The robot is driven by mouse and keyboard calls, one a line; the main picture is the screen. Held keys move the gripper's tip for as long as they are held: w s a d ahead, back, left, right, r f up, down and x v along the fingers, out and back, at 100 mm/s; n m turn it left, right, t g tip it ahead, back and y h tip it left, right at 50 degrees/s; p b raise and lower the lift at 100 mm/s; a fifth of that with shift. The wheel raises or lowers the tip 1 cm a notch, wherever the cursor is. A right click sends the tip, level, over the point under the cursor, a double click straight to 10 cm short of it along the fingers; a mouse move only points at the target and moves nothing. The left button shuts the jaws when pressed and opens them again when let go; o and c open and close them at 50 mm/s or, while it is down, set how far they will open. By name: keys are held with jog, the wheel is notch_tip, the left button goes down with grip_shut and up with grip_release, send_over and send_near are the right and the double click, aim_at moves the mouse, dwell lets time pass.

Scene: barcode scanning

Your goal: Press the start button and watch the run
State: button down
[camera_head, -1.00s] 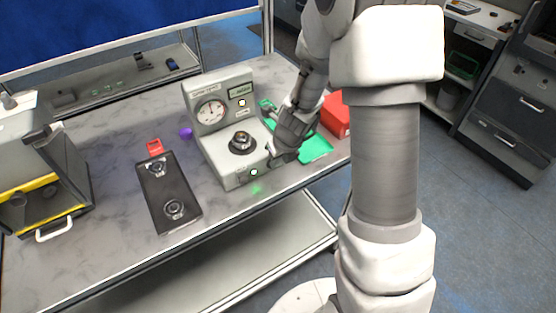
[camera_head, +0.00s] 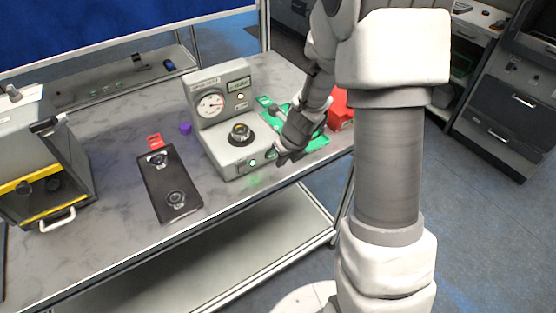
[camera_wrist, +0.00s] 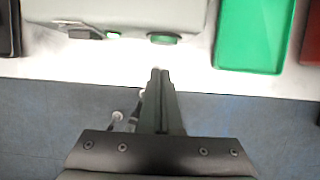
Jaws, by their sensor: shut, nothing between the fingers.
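The grey test machine (camera_head: 222,120) stands on the table with a round dial gauge (camera_head: 210,104), a small display (camera_head: 238,85) and a dark round fixture with a yellowish part (camera_head: 240,134) on its deck. A small green lamp glows on its front (camera_head: 252,162). My gripper (camera_head: 283,158) is at the machine's front right corner. Its shut, empty fingertips (camera_wrist: 160,72) are close to the green button, with a visible gap between them.
A green tray (camera_head: 310,141) and a red bin (camera_head: 341,110) lie right of the machine. A black panel with two round parts (camera_head: 168,184), a red tag (camera_head: 154,141) and a purple block (camera_head: 186,128) are left of it. A grey cabinet with yellow trim (camera_head: 40,150) stands far left.

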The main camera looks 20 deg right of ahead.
jog(key=p+v, duration=0.4)
jog(key=v, duration=0.6)
dwell(1.5)
jog(key=s+a+r+n+y, duration=0.1)
jog(key=s+a+r+n, duration=0.1)
jog(key=s+r+n, duration=0.35)
jog(key=s+a+r+n, duration=0.2)
jog(key=r+n, duration=0.5)
jog(key=n, duration=0.3)
jog(key=s+d+r+n+t+h, duration=0.1)
jog(key=s+r+n+h, duration=0.1)
jog(key=s+r+n, duration=0.4)
jog(key=s+n, duration=0.5)
jog(key=n, duration=0.6)
jog(key=shift+s+d+r, duration=0.25)
jog(key=shift+d+r, duration=0.05)
